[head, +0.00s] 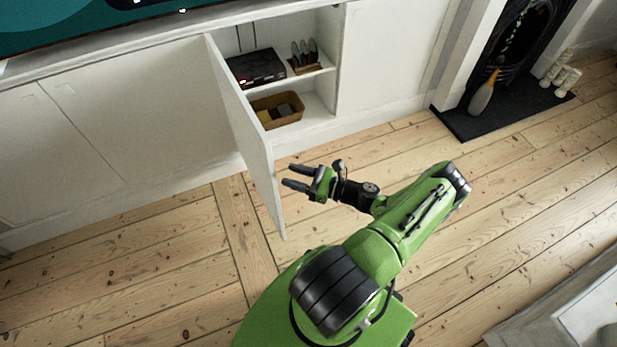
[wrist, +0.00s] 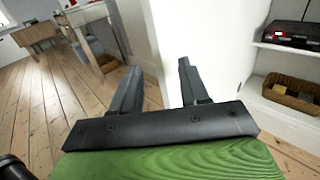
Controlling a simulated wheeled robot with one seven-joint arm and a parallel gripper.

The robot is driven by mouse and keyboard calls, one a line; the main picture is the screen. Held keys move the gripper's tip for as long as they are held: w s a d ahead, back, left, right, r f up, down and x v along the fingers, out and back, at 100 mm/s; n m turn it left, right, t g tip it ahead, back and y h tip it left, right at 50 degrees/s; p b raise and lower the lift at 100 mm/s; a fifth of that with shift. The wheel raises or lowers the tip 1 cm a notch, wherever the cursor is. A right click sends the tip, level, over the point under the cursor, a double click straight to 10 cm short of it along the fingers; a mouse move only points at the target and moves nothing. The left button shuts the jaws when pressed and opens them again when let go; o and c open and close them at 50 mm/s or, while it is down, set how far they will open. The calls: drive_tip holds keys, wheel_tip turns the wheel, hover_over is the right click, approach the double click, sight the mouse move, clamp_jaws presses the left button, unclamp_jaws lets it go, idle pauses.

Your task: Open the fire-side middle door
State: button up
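The white cabinet door (head: 246,125) stands swung well out from the low white cabinet, hinged at its left side. It shows close ahead in the wrist view (wrist: 205,45). Its opening shows a two-level shelf space. My gripper (head: 287,175) is on the inner side of the door, near its free edge, with its two dark fingers pointing left toward the door. The fingers are apart with nothing visible between them in the wrist view (wrist: 160,80). I cannot tell whether a fingertip touches the door.
Inside the cabinet are a black box (head: 256,68), a rack with dark discs (head: 305,56) and a wicker basket (head: 277,109). The fireplace hearth (head: 505,105) is at right, with a bottle-like object (head: 483,94) and pale candles (head: 560,72). A pale low table (head: 570,310) is at lower right. The floor between is clear.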

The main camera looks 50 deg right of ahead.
drive_tip(key=v, duration=0.5)
drive_tip(key=shift+s, duration=0.1)
drive_tip(key=w+a+r+n+g+h+p, duration=0.1)
drive_tip(key=a+r+n+g+p, duration=0.1)
drive_tip(key=a+r+n+g, duration=0.45)
drive_tip(key=w+a+r+n+g+p, duration=0.2)
drive_tip(key=a+r+n+g, duration=0.2)
drive_tip(key=r+n, duration=0.5)
drive_tip(key=w+a+r+n+g+h+p, duration=0.1)
drive_tip(key=a+r+n+g+p, duration=0.2)
drive_tip(key=a+r+n+g, duration=0.45)
drive_tip(key=s+a+r+n+t+h+p, duration=0.2)
drive_tip(key=s+r, duration=0.4)
drive_tip(key=r, duration=0.3)
drive_tip(key=s+a+r+n+t+h+p, duration=0.1)
drive_tip(key=s+a+r+n+t, duration=0.3)
drive_tip(key=r, duration=0.5)
drive_tip(key=s+n+h, duration=0.1)
drive_tip(key=s+n, duration=0.1)
drive_tip(key=shift+a+r+n+t+p, duration=0.2)
drive_tip(key=shift+r+n+t+p, duration=0.15)
drive_tip(key=shift+n+t, duration=0.05)
drive_tip(key=shift+o, duration=0.3)
drive_tip(key=shift+s, duration=0.1)
